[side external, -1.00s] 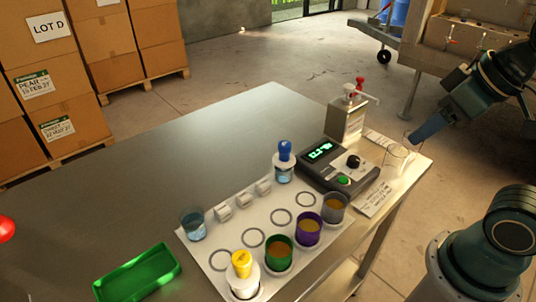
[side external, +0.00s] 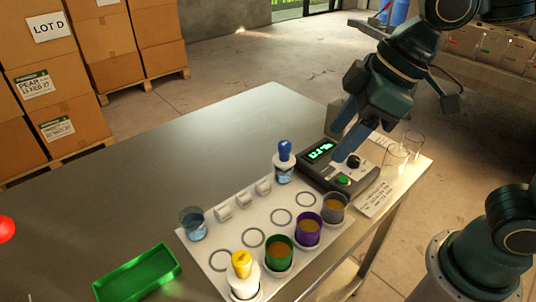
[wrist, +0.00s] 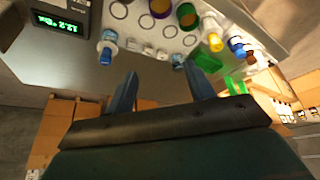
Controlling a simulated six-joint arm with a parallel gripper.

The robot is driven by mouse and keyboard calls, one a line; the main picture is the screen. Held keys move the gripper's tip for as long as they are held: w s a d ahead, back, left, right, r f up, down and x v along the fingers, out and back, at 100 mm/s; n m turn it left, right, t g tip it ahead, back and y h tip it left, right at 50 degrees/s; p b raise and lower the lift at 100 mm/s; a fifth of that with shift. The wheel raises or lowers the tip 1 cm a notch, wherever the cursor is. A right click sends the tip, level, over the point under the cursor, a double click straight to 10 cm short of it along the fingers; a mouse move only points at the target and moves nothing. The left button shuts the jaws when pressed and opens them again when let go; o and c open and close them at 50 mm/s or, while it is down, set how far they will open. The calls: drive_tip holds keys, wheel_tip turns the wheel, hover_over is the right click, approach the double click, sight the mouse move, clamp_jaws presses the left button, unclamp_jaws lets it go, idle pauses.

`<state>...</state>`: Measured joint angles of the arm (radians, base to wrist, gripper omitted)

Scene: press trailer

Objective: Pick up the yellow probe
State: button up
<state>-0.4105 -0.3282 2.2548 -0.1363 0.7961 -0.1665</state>
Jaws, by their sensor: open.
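The yellow probe (side external: 241,264) stands upright with a yellow top and a white body at the near end of the white rack mat (side external: 222,262). In the wrist view the yellow probe (wrist: 210,25) shows near the top, right of centre. My gripper (side external: 337,144) is open and empty, above the meter at the far end of the mat, well away from the probe. In the wrist view the two fingers of my gripper (wrist: 160,72) are apart with nothing between them. A blue-topped probe (side external: 284,162) stands in a clear cup near the meter.
The meter (side external: 325,170) with a green display is below my gripper. Green (side external: 280,253), purple (side external: 309,230) and grey (side external: 334,208) cups line the mat's near edge. A clear beaker (side external: 193,224) and green tray (side external: 137,273) stand left. The table's far left is bare.

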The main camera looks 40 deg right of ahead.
drive_tip(key=a+f+n+g+y, duration=0.1)
drive_tip(key=a+n, duration=0.4)
drive_tip(key=a, duration=0.9)
drive_tip(key=shift+a+f+n+g, duration=0.15)
drive_tip(key=shift+f+n+g, duration=0.25)
drive_tip(key=shift+f, duration=0.55)
drive_tip(key=shift+s+f, duration=0.1)
approach(242, 257)
drive_tip(key=shift+x, duration=2.55)
drive_tip(key=shift+a+f, duration=0.1)
drive_tip(key=shift+x, duration=2.5)
clamp_jaws()
